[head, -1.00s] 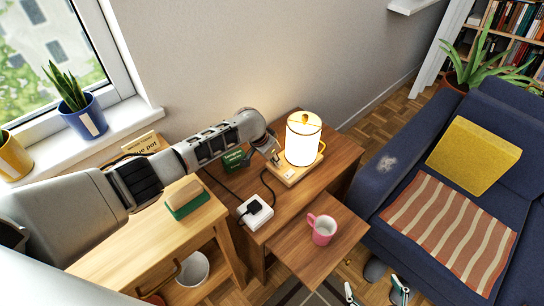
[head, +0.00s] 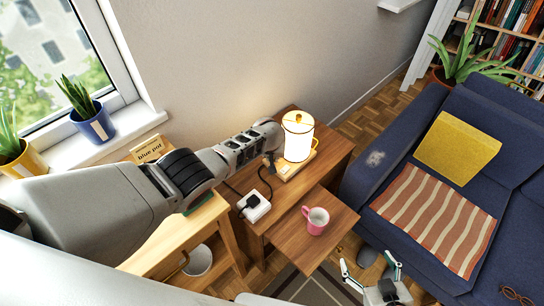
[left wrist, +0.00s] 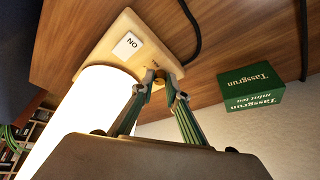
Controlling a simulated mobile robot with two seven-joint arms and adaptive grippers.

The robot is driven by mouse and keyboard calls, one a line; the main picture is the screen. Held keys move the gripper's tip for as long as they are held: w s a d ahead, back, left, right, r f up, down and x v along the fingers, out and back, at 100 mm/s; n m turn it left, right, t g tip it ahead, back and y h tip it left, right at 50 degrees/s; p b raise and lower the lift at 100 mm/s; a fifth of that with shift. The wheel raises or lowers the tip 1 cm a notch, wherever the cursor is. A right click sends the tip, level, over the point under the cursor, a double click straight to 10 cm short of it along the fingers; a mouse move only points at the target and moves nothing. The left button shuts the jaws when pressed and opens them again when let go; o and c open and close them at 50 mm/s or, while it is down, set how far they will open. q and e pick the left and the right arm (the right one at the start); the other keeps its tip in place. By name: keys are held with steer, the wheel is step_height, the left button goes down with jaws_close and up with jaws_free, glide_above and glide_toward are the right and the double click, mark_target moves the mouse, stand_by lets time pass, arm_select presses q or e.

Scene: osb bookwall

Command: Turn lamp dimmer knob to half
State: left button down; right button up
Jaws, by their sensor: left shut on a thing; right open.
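The lit lamp (head: 298,140) has a white cylindrical shade and a wooden base, and stands on the brown side table. In the left wrist view its base (left wrist: 108,45) carries a white ON switch (left wrist: 127,46). The small brass dimmer knob (left wrist: 157,78) is mostly hidden between my left fingertips. My left gripper (left wrist: 160,82) is shut on the knob, its green-lined fingers on either side; in the head view it (head: 270,163) is small beside the lamp base. My right gripper (head: 368,264) is open and empty, low over the floor.
A pink mug (head: 316,221) stands on the lower table, near a white socket block (head: 255,206) with a black plug. A green tea box (left wrist: 252,88) stands beside the lamp. The blue sofa (head: 360,183) is at the right. Plants (head: 92,122) stand on the windowsill.

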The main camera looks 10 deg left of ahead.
stand_by(0.5)
arm_select(q)
steer(key=c, duration=2)
jaws_free()
steer(key=shift+w, duration=0.1)
steer(key=shift+d+r, duration=0.1)
steer(key=shift+s+d+r, duration=0.1)
steer(key=shift+s+r, duration=0.15)
steer(key=shift+r, duration=0.1)
steer(key=shift+v, duration=5.45)
